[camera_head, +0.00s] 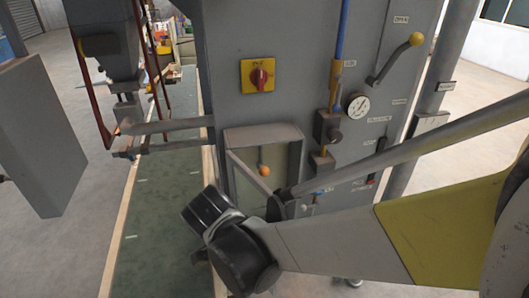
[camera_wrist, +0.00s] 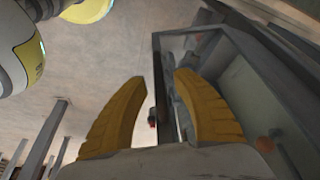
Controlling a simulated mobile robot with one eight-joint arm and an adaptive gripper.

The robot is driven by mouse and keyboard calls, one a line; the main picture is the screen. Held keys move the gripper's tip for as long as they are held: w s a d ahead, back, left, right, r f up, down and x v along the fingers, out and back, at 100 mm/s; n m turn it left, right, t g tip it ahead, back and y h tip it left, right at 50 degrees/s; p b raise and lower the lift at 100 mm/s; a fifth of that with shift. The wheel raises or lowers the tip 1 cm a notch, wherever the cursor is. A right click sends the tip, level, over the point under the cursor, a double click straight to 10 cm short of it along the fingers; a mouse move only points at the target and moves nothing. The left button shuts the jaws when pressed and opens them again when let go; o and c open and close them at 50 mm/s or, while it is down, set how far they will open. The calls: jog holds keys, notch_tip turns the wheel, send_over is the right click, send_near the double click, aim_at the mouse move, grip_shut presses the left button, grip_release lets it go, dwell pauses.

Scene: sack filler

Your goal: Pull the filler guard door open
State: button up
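A framed panel with an olive inner face (camera_head: 243,178) is set low in the front of the grey filler cabinet (camera_head: 220,60). A small orange knob (camera_head: 264,171) shows in front of it. I cannot tell for sure that this is the guard door, or whether it stands ajar. My gripper (camera_wrist: 160,76) shows two yellow fingers spread apart in the wrist view. A grey framed edge (camera_wrist: 163,90) lies beyond the gap, and I see no contact. In the head view my dark wrist is below the panel and the fingers are mostly hidden.
A red rotary switch on a yellow plate (camera_head: 262,76), a gauge (camera_head: 358,105) and a yellow-knobbed lever (camera_head: 415,40) are on the cabinet. A green conveyor belt (camera_head: 158,215) runs alongside at left. A grey slab (camera_head: 35,140) stands at far left, with open floor around it.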

jog(key=v, duration=1.2)
jog(key=shift+f, duration=0.1)
